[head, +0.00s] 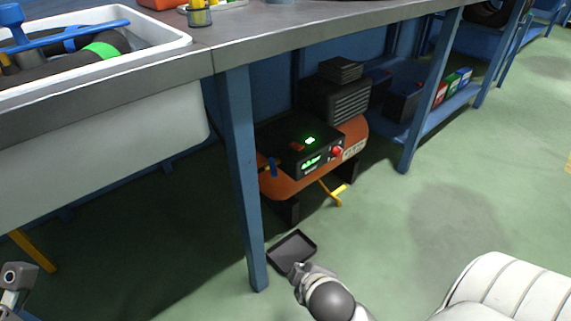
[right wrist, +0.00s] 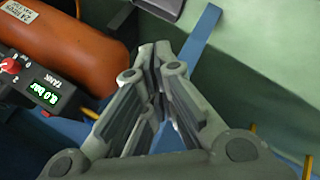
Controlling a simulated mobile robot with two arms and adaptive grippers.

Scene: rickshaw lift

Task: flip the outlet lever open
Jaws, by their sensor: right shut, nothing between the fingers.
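The compressor has an orange tank (head: 290,185) and a black panel with green readouts (head: 311,160) and a red knob (head: 337,152). A small blue handle (head: 272,167) is at its left end, and a yellow lever-like part (head: 331,192) is below the tank. I cannot tell which is the outlet lever. My right gripper (head: 299,268) is low in front of the compressor, apart from it. In the right wrist view its fingers (right wrist: 156,60) are shut and empty, beside the tank (right wrist: 70,45). Part of my left gripper (head: 14,280) shows at the lower left; its fingers are unclear.
The compressor stands under a workbench (head: 300,22), behind a blue leg (head: 243,180). A white sink (head: 120,150) hangs at left. A white padded object (head: 505,290) is at lower right. The right-hand floor is clear.

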